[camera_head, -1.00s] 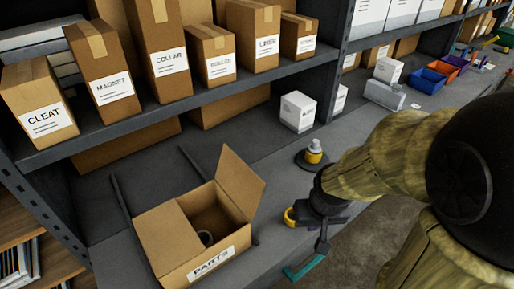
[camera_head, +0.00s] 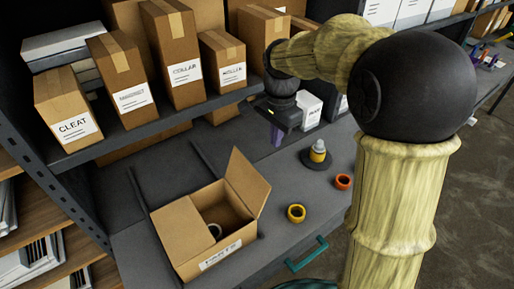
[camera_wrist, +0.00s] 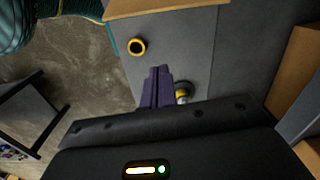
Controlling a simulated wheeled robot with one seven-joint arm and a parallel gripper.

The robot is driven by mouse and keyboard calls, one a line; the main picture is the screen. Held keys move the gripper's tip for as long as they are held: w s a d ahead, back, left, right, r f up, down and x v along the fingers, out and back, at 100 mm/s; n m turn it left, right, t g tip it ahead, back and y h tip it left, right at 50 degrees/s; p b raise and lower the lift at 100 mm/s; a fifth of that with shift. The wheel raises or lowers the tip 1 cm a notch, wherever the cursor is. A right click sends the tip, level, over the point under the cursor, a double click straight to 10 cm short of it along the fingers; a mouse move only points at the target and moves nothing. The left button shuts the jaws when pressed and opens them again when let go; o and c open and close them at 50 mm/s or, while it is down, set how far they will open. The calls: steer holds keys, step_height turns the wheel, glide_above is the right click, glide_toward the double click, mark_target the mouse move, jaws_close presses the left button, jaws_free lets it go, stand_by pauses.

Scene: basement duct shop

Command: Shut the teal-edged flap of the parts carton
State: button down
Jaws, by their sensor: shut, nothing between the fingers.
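The parts carton (camera_head: 185,243) sits on the grey bench, its label facing the front edge. Its left top panel lies flat over the opening. One flap (camera_head: 247,183) stands up and leans outward on the right side; I cannot make out a teal edge on it. A ring-shaped part (camera_head: 215,230) shows inside. My gripper (camera_head: 277,138) is above the bench, behind and to the right of the carton, clear of the flap. Its purple fingers are together and empty, as in the wrist view (camera_wrist: 158,78). A brown carton edge (camera_wrist: 165,8) shows at the top of the wrist view.
A teal handle (camera_head: 307,254) is at the bench's front edge. Labelled boxes (camera_head: 130,97) line the shelf above.

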steer(key=shift+w+a+r+m, duration=0.15)
steer(key=shift+a+r+m, duration=0.15)
steer(key=shift+r, duration=0.25)
steer(key=shift+w+a+r+m, duration=0.1)
steer(key=shift+a+r+m, duration=0.1)
steer(key=shift+a+r, duration=0.25)
steer(key=shift+w+d, duration=0.1)
steer(key=p, duration=0.4)
glide_above(246, 181)
steer(key=w+d, duration=0.2)
steer(key=d, duration=0.1)
steer(key=shift+f, duration=4.2)
steer(key=shift+d+f, duration=0.1)
steer(key=shift+w, duration=0.15)
